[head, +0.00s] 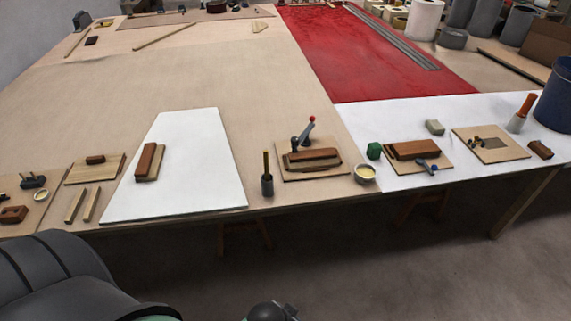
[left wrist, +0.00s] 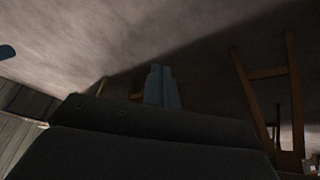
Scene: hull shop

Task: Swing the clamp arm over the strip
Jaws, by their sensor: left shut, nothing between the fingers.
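A clamp arm (head: 306,133) with a red knob at its top stands tilted up behind a brown wooden strip (head: 314,156). The strip lies along a small board (head: 283,174) near the table's front edge. The arm leans up and right; I cannot tell whether any part of it touches the strip. My left gripper (left wrist: 163,84) shows in the left wrist view, its fingers together and empty, with floor and table trestles beyond, away from the clamp. My right gripper is not in view.
A cup (head: 267,186) with an upright stick stands left of the clamp board, and a pale-filled bowl (head: 365,174) stands right of it. A green block (head: 374,151) and another board (head: 436,169) with a brown block and blue piece lie further right. A white sheet (head: 200,180) lies left.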

